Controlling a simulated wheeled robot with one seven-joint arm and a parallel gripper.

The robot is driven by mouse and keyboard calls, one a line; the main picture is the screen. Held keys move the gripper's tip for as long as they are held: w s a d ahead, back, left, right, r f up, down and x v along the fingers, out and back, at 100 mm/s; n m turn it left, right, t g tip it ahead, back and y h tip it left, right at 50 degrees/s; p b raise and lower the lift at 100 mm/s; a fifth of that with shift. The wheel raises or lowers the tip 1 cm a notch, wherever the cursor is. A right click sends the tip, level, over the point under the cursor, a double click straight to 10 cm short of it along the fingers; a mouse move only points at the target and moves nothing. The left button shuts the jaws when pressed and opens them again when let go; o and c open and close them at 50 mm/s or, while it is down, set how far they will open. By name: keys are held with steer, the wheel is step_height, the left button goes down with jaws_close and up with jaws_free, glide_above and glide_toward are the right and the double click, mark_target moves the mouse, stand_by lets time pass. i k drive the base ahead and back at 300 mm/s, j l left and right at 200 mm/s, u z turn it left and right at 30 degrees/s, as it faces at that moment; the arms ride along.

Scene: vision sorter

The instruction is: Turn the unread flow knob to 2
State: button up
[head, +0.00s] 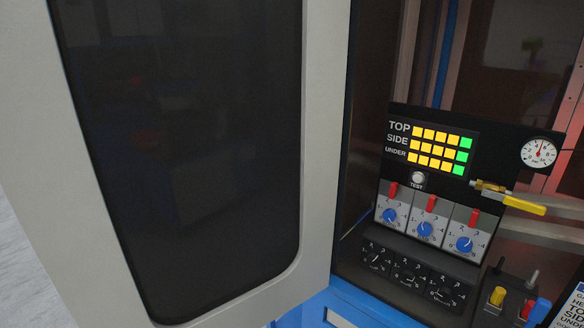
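A black control panel stands at the right in the head view. Its middle row has three blue knobs on grey plates with numbered scales: a left one (389,215), a middle one (425,229) and a right one (464,244). A red lever sits above each. Below are three black dials with white numbers: left (376,258), middle (408,271) and right (441,286). Their exact settings are too small to read, and I cannot tell which is the unread flow knob. The display (437,147) shows TOP, SIDE and UNDER rows of yellow squares, each ending in green. My gripper is not in view.
A large grey door with a dark window (190,150) fills the left. A white TEST button (418,178), a round gauge (538,152) and a yellow valve handle (524,205) are on or beside the panel. Coloured pegs, including a yellow one (497,296), stand at lower right.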

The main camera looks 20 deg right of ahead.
mark_target(465, 245)
steer(key=z, duration=1.65)
